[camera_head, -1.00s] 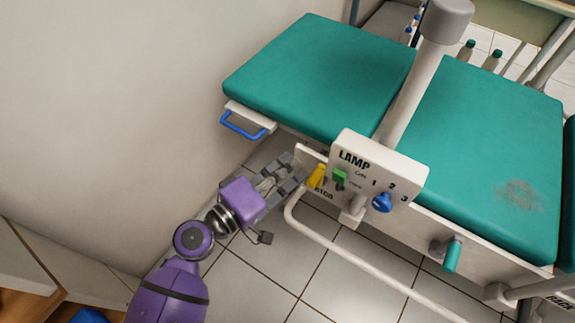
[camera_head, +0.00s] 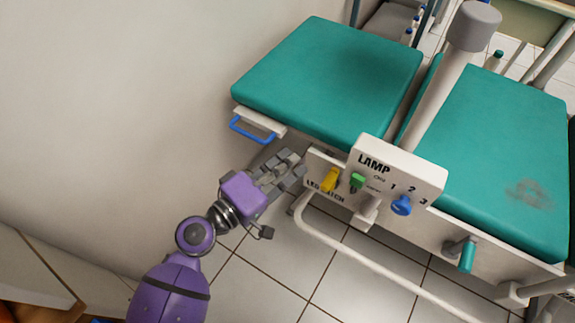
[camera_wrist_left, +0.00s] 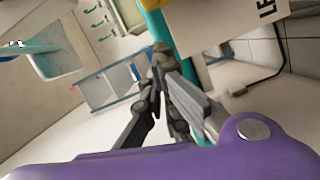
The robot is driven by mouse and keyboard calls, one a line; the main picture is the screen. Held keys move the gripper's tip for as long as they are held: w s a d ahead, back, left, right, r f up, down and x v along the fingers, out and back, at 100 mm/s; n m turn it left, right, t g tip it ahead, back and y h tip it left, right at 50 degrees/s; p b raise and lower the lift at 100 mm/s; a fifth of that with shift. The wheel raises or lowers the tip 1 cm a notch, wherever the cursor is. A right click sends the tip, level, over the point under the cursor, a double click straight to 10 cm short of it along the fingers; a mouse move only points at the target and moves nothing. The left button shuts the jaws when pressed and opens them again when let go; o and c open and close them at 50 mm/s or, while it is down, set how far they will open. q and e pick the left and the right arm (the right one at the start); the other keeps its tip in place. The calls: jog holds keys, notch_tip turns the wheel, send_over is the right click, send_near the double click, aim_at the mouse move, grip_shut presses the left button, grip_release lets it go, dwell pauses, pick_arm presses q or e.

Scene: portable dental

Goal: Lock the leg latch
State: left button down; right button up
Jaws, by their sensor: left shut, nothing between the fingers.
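The leg latch is a yellow lever (camera_head: 330,180) on the white side panel of the teal dental chair, just above the printed words LEG LATCH. It leans slightly to the right at the top. My left gripper (camera_head: 298,165) is shut and empty, at the panel's left end, a short way left of the lever. I cannot tell whether its fingertips touch the panel. In the left wrist view the closed fingers (camera_wrist_left: 160,62) point up past a teal edge, with the lettered white panel (camera_wrist_left: 228,18) to their right. My right gripper is not in view.
A green switch (camera_head: 357,181) and a blue knob (camera_head: 401,205) sit on the LAMP box, right of the lever. A blue handle (camera_head: 252,130) hangs under the leg pad. A white tube rail (camera_head: 360,258) runs below the panel. A plain wall fills the left.

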pick_arm(q)
jog(key=v, duration=1)
jog(key=shift+w+f, duration=0.1)
